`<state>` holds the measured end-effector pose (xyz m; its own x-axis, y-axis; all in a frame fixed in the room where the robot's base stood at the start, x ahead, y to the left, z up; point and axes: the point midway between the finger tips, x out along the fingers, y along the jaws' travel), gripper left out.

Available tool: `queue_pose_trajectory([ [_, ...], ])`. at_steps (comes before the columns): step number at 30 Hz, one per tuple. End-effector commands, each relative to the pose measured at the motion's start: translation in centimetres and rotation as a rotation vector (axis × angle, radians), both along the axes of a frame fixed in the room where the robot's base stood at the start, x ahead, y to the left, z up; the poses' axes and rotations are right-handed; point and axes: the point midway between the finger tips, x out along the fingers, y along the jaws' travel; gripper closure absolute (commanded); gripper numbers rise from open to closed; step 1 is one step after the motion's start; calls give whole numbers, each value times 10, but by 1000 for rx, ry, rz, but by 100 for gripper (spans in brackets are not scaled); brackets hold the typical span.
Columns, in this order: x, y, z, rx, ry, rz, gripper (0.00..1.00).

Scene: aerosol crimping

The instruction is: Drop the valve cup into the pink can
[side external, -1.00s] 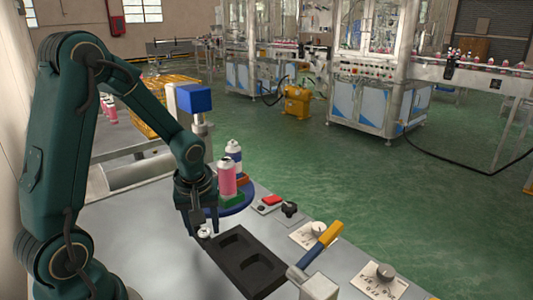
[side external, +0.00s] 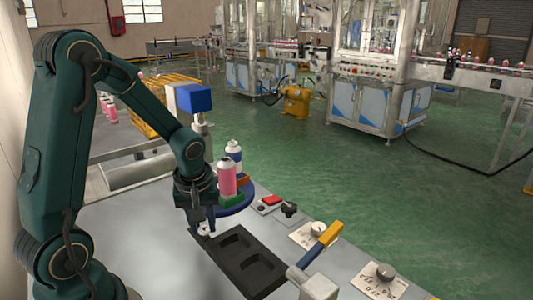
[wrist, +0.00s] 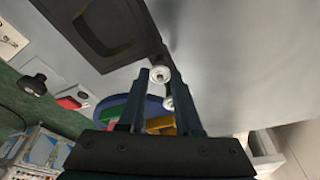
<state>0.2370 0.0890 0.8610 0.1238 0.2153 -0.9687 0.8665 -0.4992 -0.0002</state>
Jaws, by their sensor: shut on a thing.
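The pink can (side external: 227,180) stands upright in a green holder (side external: 231,201) on the blue round table (side external: 240,206). My gripper (side external: 204,230) is low over the bench, at the left end of the dark tray, left of and below the pink can in the side view. It is shut on the small pale valve cup (wrist: 160,74), which shows between the fingertips in the wrist view. The can's top opening is not clearly visible.
The dark tray (side external: 261,259) has two recesses. A yellow-handled lever (side external: 328,236), a red button (side external: 271,200) and dials stand to the right. A blue-headed post (side external: 194,97) rises behind the arm. Bare bench lies in front.

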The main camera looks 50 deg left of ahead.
Motion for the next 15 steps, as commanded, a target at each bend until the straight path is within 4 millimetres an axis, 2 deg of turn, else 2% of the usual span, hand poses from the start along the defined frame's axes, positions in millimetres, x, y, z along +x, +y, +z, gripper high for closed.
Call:
queue_pose_trajectory([
  [15, 0, 0, 30, 1, -2, 0, 94],
])
